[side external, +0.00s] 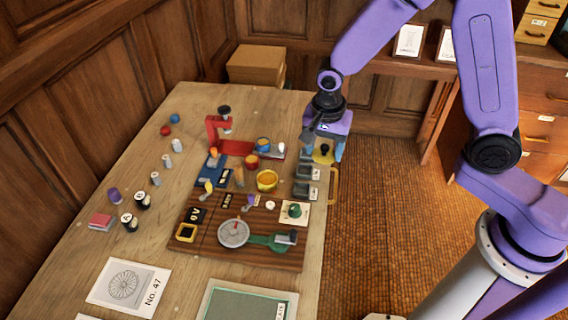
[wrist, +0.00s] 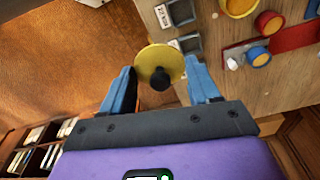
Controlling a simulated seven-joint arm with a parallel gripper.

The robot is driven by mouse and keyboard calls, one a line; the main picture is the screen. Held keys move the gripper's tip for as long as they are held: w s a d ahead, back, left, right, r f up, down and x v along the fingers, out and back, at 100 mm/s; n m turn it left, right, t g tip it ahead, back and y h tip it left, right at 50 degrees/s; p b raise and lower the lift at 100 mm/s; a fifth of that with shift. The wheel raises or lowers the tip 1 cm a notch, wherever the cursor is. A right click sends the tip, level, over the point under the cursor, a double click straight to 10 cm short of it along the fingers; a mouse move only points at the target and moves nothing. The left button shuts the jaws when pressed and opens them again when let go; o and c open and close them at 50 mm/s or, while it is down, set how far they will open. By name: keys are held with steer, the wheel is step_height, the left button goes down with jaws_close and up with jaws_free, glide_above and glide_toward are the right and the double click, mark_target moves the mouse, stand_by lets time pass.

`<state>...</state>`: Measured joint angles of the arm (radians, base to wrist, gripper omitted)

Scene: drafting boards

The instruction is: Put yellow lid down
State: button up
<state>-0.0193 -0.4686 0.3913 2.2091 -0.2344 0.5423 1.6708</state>
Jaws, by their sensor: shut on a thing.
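The yellow lid (side external: 323,157) is a flat disc with a black knob, and it also shows in the wrist view (wrist: 152,58). My gripper (side external: 325,150) is shut on the lid, with its blue fingers on either side of the black knob (wrist: 161,78). The lid is by the table's right edge, and in the wrist view it overlaps that edge with floor beyond. An open yellow pot (side external: 267,181) stands on the table, left of and nearer than my gripper in the side view. The exact contact at the knob is partly hidden.
Grey square trays (side external: 302,190) line the table's right edge below my gripper. A blue pot (side external: 264,143), a red pot (side external: 252,161) and a red stand (side external: 213,130) are to the left. A wooden board (side external: 200,245) with fittings lies nearer. The table's left part has bare room.

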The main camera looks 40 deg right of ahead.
steer(key=w+a+f, duration=0.2)
steer(key=w+f, duration=0.2)
steer(key=w, duration=0.4)
glide_above(280, 168)
steer(key=f, duration=0.3)
steer(key=s+f, duration=0.1)
steer(key=f, duration=0.1)
steer(key=shift+a+f, duration=0.1)
steer(key=shift+a, duration=0.05)
steer(key=shift+w+a+f, duration=0.1)
steer(key=shift+w+f, duration=0.3)
steer(key=shift+f, duration=1.5)
steer(key=shift+f, duration=0.15)
steer(key=o, duration=0.7)
steer(key=shift+o, duration=0.2)
